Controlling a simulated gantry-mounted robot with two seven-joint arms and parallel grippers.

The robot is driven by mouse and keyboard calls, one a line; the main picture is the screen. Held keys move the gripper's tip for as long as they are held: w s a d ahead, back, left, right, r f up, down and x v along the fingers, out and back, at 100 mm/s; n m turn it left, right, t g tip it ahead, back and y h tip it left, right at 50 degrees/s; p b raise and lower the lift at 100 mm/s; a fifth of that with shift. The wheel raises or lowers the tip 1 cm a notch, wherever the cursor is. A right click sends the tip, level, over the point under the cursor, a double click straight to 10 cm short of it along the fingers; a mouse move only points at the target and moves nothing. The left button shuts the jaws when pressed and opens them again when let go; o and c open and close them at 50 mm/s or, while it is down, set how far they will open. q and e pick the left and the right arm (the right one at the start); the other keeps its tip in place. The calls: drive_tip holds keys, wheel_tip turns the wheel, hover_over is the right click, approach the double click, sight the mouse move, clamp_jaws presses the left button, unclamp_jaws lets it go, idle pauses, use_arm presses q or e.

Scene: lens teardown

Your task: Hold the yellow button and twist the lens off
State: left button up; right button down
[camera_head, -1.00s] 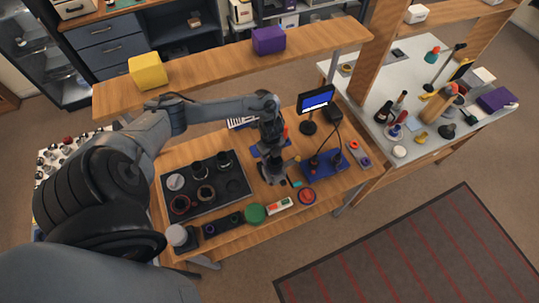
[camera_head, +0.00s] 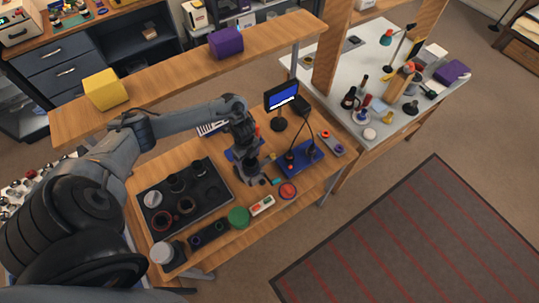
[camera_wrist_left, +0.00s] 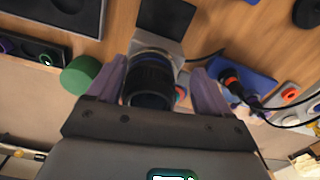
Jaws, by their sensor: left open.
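The lens (camera_wrist_left: 150,80) is a dark ribbed cylinder with a blue ring, seen nearly end-on in the left wrist view. It points toward my wrist from a black body (camera_wrist_left: 166,17) with a grey plate beside it. My left gripper (camera_wrist_left: 158,82) is open, its two purple-grey fingers on either side of the lens. I cannot tell whether they touch it. In the head view my left gripper (camera_head: 248,170) is low over the bench, covering most of the lens area. I cannot clearly make out the yellow button. My right gripper is not in view.
A black tray (camera_head: 220,203) with round parts lies left of the gripper. A small monitor (camera_head: 282,96) stands behind. Cables run beside the lens.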

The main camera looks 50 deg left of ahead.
use_arm(q)
drive_tip(key=shift+r, duration=0.1)
wheel_tip(320, 180, up, 11)
drive_tip(key=p, duration=0.1)
drive_tip(key=shift+p, duration=0.35)
drive_tip(key=shift+f, duration=0.2)
